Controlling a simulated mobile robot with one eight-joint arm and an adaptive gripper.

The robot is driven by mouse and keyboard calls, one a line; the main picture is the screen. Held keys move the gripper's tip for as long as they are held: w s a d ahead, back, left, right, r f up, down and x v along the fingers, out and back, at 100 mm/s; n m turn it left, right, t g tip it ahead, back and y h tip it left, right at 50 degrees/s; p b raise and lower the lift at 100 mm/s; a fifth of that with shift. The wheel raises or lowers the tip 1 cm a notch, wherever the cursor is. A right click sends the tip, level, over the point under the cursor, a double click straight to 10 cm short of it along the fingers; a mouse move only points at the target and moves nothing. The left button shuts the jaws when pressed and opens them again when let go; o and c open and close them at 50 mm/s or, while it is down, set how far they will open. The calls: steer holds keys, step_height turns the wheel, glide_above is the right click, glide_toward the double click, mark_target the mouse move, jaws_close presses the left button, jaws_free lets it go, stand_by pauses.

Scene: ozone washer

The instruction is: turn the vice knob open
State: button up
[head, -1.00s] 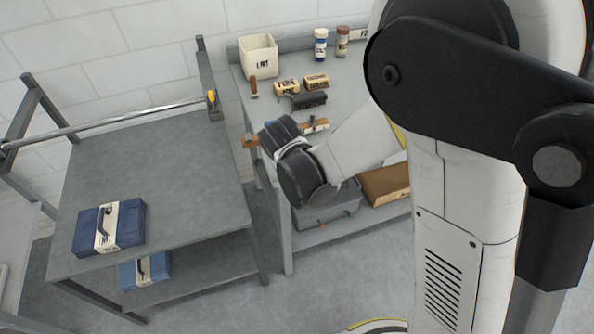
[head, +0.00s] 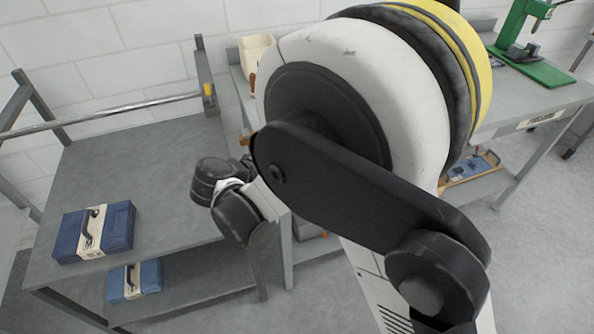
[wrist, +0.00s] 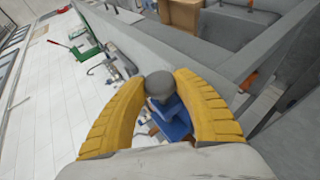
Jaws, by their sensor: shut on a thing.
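In the wrist view my gripper (wrist: 166,80) has its two yellow fingers closed around a grey rounded knob (wrist: 158,86). A blue part (wrist: 175,120) shows just beyond the knob, between the fingers. The picture does not show clearly how the knob and the blue part join, or the rest of the vice. In the head view my dark wrist joints are in front of the gap between the two tables; the fingers and the knob are hidden there.
A grey table (head: 150,165) at left carries a blue case (head: 95,232), with another blue case (head: 133,280) on its lower shelf. A metal rail (head: 100,112) runs behind. My arm covers most of the workbench. A green press (head: 520,45) stands at its right end.

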stand_by(0.4)
steer(key=o, duration=1.3)
steer(key=v, duration=0.8)
